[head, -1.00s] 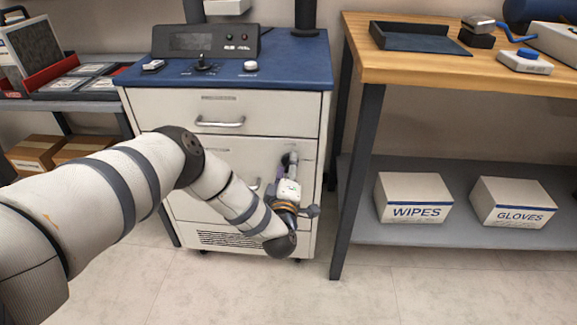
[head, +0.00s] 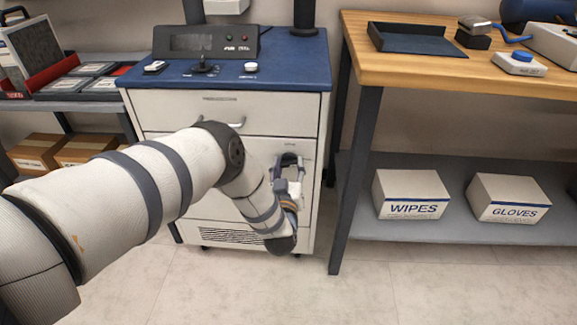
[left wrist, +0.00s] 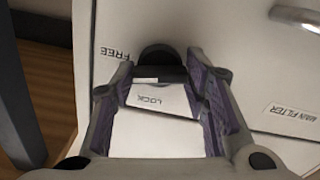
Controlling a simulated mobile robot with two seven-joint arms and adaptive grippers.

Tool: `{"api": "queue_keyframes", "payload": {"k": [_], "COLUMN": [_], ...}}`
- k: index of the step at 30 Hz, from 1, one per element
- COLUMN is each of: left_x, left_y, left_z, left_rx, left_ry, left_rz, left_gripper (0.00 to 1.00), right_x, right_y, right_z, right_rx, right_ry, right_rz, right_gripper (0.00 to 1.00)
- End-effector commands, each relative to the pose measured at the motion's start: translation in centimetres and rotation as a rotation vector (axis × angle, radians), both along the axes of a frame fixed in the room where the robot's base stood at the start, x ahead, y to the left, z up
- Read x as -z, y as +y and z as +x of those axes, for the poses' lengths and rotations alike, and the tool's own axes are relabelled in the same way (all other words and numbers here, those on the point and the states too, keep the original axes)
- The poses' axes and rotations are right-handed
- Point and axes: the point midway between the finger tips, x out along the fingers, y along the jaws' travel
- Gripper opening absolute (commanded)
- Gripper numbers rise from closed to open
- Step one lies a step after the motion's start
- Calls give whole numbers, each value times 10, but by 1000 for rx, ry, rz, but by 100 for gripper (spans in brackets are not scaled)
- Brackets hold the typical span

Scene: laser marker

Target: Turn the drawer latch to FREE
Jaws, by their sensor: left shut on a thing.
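The drawer latch (left wrist: 160,60) shows in the left wrist view as a dark rounded piece with a dark bar, on the white cabinet front. The FREE label (left wrist: 113,53) lies to its left in that upside-down view, and the LOCK label (left wrist: 149,99) shows between the fingers. My left gripper (head: 288,162) is at the latch on the cabinet's right side, with its purple-padded fingers on either side of it and shut on it. The fingers hide part of the latch, so its exact angle is hard to tell. My right gripper is not in view.
The white cabinet (head: 160,113) has a blue top and a drawer handle (head: 236,124) above the latch. A wooden bench (head: 420,62) stands close on the right, its dark leg (head: 356,180) near the cabinet. The floor in front is clear.

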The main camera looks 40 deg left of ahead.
Motion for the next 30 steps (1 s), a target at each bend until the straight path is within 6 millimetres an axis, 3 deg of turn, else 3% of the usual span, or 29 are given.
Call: {"api": "queue_keyframes", "payload": {"k": [13, 30], "left_x": [-1, 0], "left_y": [0, 0], "left_z": [1, 0], "left_rx": [1, 1], "left_ry": [124, 150], "left_rz": [205, 246], "left_gripper": [14, 14], "right_x": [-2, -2], "right_y": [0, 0], "right_z": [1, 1], "right_rx": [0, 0], "right_ry": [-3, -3], "right_rz": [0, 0], "right_gripper": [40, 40]}}
